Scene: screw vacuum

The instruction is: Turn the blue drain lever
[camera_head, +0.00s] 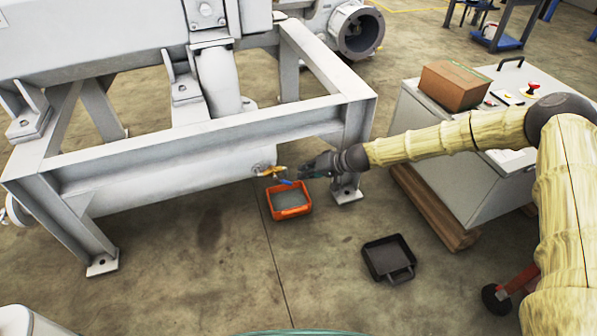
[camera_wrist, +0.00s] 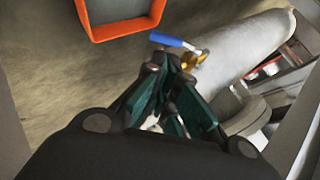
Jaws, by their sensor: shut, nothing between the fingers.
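The blue drain lever (camera_head: 286,182) sits on a brass valve (camera_head: 270,172) at the end of the grey pipe under the machine frame. In the wrist view the blue lever (camera_wrist: 172,41) lies just beyond my fingertips, with the brass valve (camera_wrist: 192,60) to its right. My gripper (camera_head: 303,172) is shut and empty, close to the lever at its right in the head view. In the wrist view my gripper (camera_wrist: 165,62) points toward the lever. I cannot tell whether the fingers touch it.
An orange tray (camera_head: 290,213) stands on the floor below the valve. A black tray (camera_head: 388,260) lies to its right. The frame leg (camera_head: 347,185) stands close to my gripper. A grey cabinet (camera_head: 445,150) with a cardboard box (camera_head: 456,85) is under my arm's right side.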

